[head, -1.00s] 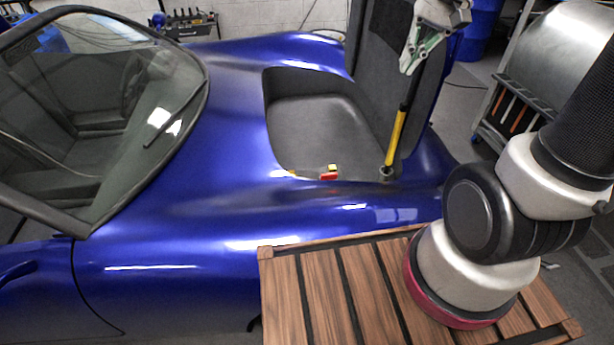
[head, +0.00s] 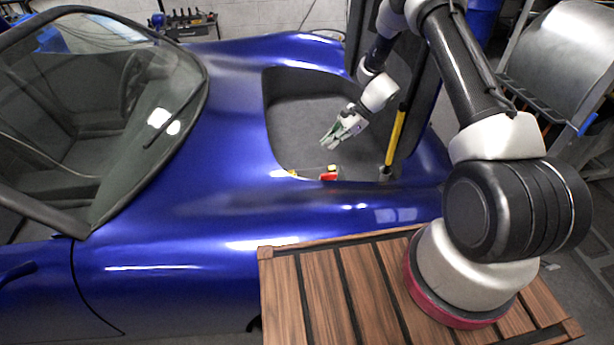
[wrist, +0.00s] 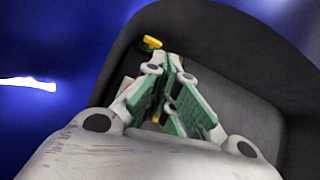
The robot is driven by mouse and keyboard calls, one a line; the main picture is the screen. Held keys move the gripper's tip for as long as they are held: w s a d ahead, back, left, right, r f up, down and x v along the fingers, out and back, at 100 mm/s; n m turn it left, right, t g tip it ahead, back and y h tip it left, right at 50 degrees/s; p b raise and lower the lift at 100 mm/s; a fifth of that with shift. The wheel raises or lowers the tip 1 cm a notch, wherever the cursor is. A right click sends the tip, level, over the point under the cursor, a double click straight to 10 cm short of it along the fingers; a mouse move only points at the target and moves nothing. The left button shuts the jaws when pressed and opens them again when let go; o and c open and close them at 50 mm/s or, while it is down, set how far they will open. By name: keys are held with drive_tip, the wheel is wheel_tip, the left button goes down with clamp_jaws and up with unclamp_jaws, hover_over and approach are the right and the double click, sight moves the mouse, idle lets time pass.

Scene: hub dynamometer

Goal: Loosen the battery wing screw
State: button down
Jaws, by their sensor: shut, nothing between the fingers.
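My gripper (head: 328,143) is over the open compartment of the blue car, fingers pointing down and left, shut and empty. In the wrist view its green-padded fingers (wrist: 172,62) meet near the compartment's curved edge. A red part with a yellow top (head: 329,173) sits at the near edge of the compartment, a little below the fingertips in the head view. A small yellow piece (head: 292,172) lies left of it. In the wrist view a yellow piece (wrist: 152,43) shows just beyond the fingertips. I cannot tell which of these is the battery wing screw; the fingers hide part of the area.
The blue car body (head: 190,190) surrounds the dark compartment (head: 300,100). A yellow strut (head: 396,137) stands upright at its right, beside the raised lid (head: 425,100). A slatted wooden surface (head: 325,295) lies in front. The compartment's middle is free.

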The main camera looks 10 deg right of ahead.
drive_tip(key=f, duration=0.2)
drive_tip(key=a+f+m, duration=0.1)
drive_tip(key=f, duration=0.2)
drive_tip(key=f+m, duration=0.1)
drive_tip(key=f, duration=0.2)
drive_tip(key=shift+s+a+f+y, duration=0.1)
drive_tip(key=shift+s+a+y, duration=0.05)
drive_tip(key=shift+y, duration=0.15)
drive_tip(key=x, duration=0.9)
drive_tip(key=shift+a+f, duration=0.25)
drive_tip(key=shift+w+a+n+g, duration=0.15)
drive_tip(key=shift+w+n+g, duration=0.15)
drive_tip(key=shift+n+g, duration=0.35)
drive_tip(key=shift+w+a+n+g, duration=0.2)
drive_tip(key=shift+n+g, duration=0.25)
drive_tip(key=shift+n, duration=0.4)
drive_tip(key=shift+w+a+n+g+h, duration=0.1)
drive_tip(key=shift+w+n+g+h, duration=0.25)
drive_tip(key=shift+n+g, duration=0.35)
drive_tip(key=shift+a, duration=0.1)
drive_tip(key=shift+w+a, duration=0.4)
idle(0.9)
drive_tip(key=shift+r, duration=0.1)
idle(0.3)
